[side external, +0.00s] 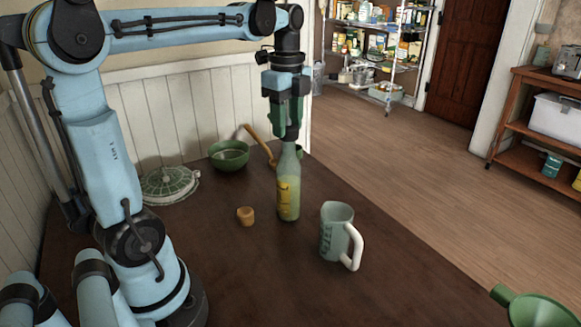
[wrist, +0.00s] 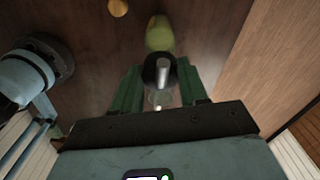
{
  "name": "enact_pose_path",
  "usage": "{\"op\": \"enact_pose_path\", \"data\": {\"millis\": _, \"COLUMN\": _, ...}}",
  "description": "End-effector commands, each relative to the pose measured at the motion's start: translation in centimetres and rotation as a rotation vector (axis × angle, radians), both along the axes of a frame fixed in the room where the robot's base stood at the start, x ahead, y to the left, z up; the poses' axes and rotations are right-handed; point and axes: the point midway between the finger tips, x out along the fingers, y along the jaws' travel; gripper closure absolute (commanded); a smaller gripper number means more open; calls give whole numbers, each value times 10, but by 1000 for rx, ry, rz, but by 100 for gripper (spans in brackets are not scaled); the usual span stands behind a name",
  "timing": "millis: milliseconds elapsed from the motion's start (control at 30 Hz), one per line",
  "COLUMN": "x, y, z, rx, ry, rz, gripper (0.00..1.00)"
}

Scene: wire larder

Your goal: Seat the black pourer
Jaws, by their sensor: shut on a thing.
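The black pourer (wrist: 158,68) with its metal spout sits between the two green fingers of my gripper (wrist: 160,85) in the wrist view. The fingers are shut on it. In the side view my gripper (side external: 287,132) points down right over the bottle's mouth and hides the pourer. The pale green bottle (side external: 289,196) with a yellow label stands upright on the table. Its body also shows beyond the pourer in the wrist view (wrist: 160,33). The pourer is roughly in line with the neck; whether it is inside the mouth cannot be told.
A green bowl (side external: 229,156), a wooden spoon (side external: 258,143) and a domed lid (side external: 170,185) are behind. A green funnel (side external: 535,308) is front right.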

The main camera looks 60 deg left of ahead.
Motion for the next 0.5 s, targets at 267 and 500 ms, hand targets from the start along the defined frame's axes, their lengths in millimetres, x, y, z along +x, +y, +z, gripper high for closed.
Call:
{"op": "enact_pose_path", "data": {"millis": 267, "x": 0, "y": 0, "z": -6, "rx": 0, "ry": 0, "rz": 0, "gripper": 86}}
{"op": "enact_pose_path", "data": {"millis": 500, "x": 0, "y": 0, "z": -12, "rx": 0, "ry": 0, "rz": 0, "gripper": 86}}
